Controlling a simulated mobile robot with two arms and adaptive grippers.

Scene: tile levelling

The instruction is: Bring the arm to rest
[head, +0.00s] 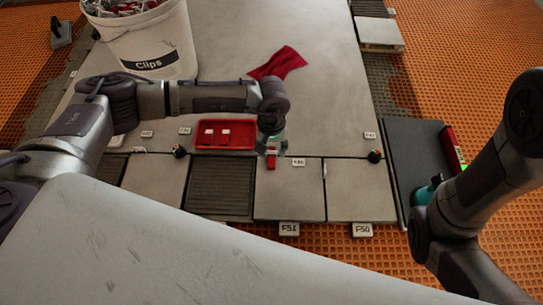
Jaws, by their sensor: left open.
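My left arm reaches in from the left, over the large grey tile. Its gripper (272,150) points down near the tile joint, right of the red tray, and is open. A small red piece (272,162) shows right at its fingertips; I cannot tell whether they touch it. My right arm's links show at the right edge, but its gripper is not in view.
A red tray (252,148) holds red pieces with white tops. A white "Clips" bucket (165,35) stands at the back left. A red cloth (278,63) lies on the tile. A dark panel (401,160) lies at right, beside orange matting (470,85).

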